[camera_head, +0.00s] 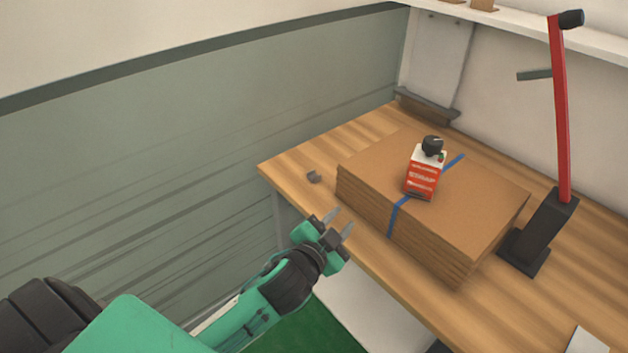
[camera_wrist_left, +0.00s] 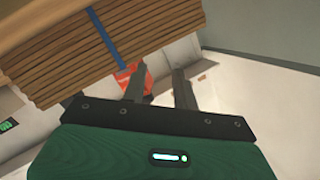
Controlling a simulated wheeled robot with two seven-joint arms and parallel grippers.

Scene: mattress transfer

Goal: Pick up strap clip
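A small grey piece, which looks like the strap clip (camera_head: 313,176), lies on the wooden table near its left corner, left of the cardboard stack. I cannot make it out in the left wrist view. My left gripper (camera_head: 341,222) is open and empty, in front of the table's near edge and nearer to me than the clip. Its two fingers stand apart in the left wrist view (camera_wrist_left: 158,88). The right gripper is not in view.
A stack of flat cardboard (camera_head: 470,205) with a blue strap (camera_head: 398,212) fills the middle of the table (camera_head: 310,150). A red and white box (camera_head: 423,178) labelled STRAP sits on top. A red-handled tool (camera_head: 560,110) stands at the right. Bare wood surrounds the clip.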

